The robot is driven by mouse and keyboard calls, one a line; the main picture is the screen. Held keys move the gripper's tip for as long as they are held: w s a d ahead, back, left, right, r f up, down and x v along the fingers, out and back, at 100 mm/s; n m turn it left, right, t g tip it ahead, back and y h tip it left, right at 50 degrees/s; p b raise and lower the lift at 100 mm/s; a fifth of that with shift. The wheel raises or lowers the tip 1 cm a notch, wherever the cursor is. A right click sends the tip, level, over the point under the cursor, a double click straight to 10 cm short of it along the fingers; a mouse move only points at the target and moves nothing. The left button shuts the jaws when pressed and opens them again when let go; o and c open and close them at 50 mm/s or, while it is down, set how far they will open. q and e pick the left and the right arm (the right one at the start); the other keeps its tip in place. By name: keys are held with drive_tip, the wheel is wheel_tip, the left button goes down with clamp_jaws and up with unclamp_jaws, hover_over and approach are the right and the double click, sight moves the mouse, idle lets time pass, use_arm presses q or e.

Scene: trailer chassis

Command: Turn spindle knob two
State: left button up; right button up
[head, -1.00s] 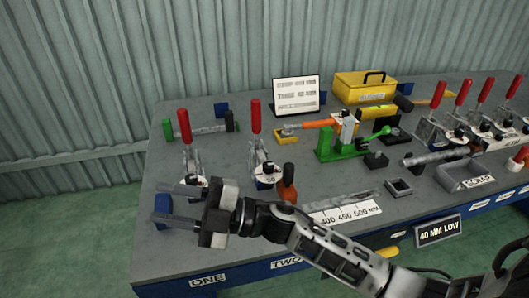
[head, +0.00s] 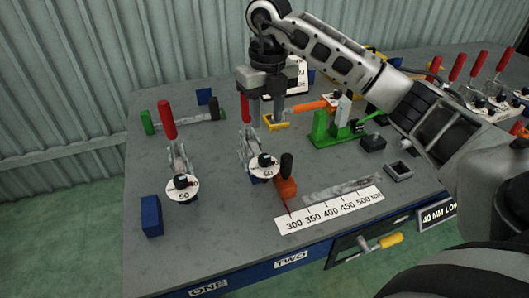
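Spindle knob two (head: 264,160) is a small black knob on a white numbered dial, on the toggle clamp above the label TWO. That clamp's red handle (head: 245,108) stands upright, partly hidden by my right gripper. My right gripper (head: 266,108) points down, behind and above knob two in the picture, apart from the knob. Its fingers look spread, with nothing clearly held. Spindle knob one (head: 181,182) sits on a similar dial at the left, under a red-handled clamp (head: 167,120). My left gripper is not in view.
An orange slide block with a black grip (head: 286,182) stands just right of knob two, by the ruler scale (head: 332,210). A green fixture (head: 335,128) and an orange tool (head: 312,106) lie behind. A blue block (head: 151,215) stands at the left edge. My arm covers the right side.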

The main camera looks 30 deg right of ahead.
sight(265, 157)
wheel_tip(265, 157, down, 12)
drive_tip(key=shift+a+r+p, duration=0.15)
drive_tip(key=shift+r+p, duration=0.05)
drive_tip(key=shift+p, duration=0.55)
drive_tip(key=c, duration=0.7)
